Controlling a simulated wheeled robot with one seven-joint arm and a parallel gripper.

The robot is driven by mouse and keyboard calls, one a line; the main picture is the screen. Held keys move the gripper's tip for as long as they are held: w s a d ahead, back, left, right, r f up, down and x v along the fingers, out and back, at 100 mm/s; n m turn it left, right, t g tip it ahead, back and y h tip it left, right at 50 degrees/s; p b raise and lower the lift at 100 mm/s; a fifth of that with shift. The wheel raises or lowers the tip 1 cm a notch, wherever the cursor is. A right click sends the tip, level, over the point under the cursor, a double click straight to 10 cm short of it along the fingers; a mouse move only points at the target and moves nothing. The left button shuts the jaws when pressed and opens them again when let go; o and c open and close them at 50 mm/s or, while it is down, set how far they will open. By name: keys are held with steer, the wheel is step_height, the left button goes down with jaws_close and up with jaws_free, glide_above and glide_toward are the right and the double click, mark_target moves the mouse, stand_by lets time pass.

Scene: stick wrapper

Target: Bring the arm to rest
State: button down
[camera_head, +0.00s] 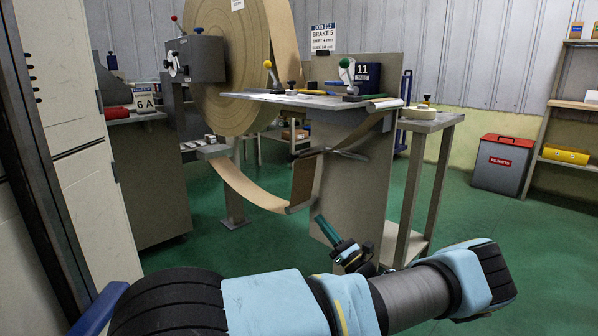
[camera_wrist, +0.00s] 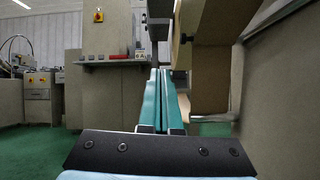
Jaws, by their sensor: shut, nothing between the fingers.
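My gripper (camera_head: 321,219) shows low in the middle of the head view, its teal fingers tilted up and to the left. It is in front of the grey panel under the work table (camera_head: 300,101), below the table top. In the wrist view the two teal fingers of my gripper (camera_wrist: 160,72) lie side by side, shut, with nothing seen between them. My blue and black arm stretches across the bottom of the head view.
A brown paper strip (camera_head: 249,190) hangs in a curve from the large roll (camera_head: 232,65), close to the upper left of my gripper. A side table (camera_head: 436,124) stands to the right. A grey bin with a red lid (camera_head: 503,165) is farther right. Green floor between is clear.

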steer(key=s+a+n+g+y, duration=0.1)
steer(key=s+a+n+g, duration=0.2)
steer(key=a+n+g, duration=0.35)
steer(key=s+a+n+g, duration=0.2)
steer(key=a+n+g, duration=0.1)
steer(key=a+g, duration=0.5)
steer(key=s+a+n+g+h, duration=0.4)
steer(key=s+n+g+h, duration=0.2)
steer(key=s+n+h, duration=0.45)
steer(key=s+d+r+n+t+h, duration=0.5)
steer(key=s+r+n+h, duration=0.3)
steer(key=r, duration=0.3)
steer(key=w+d+p+v, duration=0.1)
steer(key=p+v, duration=1)
steer(key=p, duration=0.1)
steer(key=w+p+v, duration=0.2)
steer(key=p+v, duration=0.9)
steer(key=shift+d+r+m+g+y+p, duration=0.25)
steer(key=shift+r+m+g+y+p, duration=0.1)
steer(key=shift+r, duration=0.35)
